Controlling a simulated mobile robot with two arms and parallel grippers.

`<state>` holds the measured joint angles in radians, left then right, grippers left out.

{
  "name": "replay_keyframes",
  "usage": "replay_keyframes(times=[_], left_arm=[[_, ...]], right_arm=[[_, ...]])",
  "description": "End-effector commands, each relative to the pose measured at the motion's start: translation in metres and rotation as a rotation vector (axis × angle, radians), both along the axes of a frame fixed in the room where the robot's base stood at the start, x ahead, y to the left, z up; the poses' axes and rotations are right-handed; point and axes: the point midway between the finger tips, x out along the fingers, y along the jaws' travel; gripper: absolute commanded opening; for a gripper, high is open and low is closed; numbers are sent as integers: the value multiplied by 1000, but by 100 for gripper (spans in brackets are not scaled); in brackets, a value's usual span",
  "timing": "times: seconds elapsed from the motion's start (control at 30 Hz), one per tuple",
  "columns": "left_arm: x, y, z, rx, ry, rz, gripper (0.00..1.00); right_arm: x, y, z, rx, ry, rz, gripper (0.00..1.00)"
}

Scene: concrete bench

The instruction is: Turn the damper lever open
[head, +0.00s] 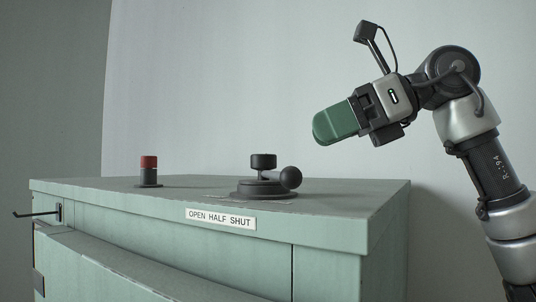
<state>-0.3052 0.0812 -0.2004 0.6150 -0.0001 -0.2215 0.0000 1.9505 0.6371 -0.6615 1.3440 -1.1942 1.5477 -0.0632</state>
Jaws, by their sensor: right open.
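The damper lever (265,180) is a dark round-based fitting with a short post and cap, and a ball knob (291,177) on its right side. It stands on the top of the pale green cabinet (380,200). A white label (221,218) on the front edge reads "OPEN HALF SHUT". My right gripper (330,124), with green fingers, is above and to the right of the lever, well apart from it and open. The gap between its fingers is hidden from this angle. My left gripper is out of view.
A small dark post with a red cap (149,163) stands at the back left of the cabinet top. A thin dark hook (35,214) sticks out from the cabinet's left side. The plain wall (230,80) is behind. The air between gripper and lever is clear.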

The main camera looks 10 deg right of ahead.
Motion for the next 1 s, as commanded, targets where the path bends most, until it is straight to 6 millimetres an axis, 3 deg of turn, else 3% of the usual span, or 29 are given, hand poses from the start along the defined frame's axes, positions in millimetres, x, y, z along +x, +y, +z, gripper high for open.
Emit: replay_keyframes(times=[0.3,0.5,0.9,1.0], left_arm=[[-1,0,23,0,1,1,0],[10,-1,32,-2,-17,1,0],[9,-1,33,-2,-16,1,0],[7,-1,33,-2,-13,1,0]], right_arm=[[22,52,-20,-3,3,2,60],[31,74,-31,-1,3,2,60],[34,81,-37,1,2,1,60],[34,81,-37,1,2,1,46]])
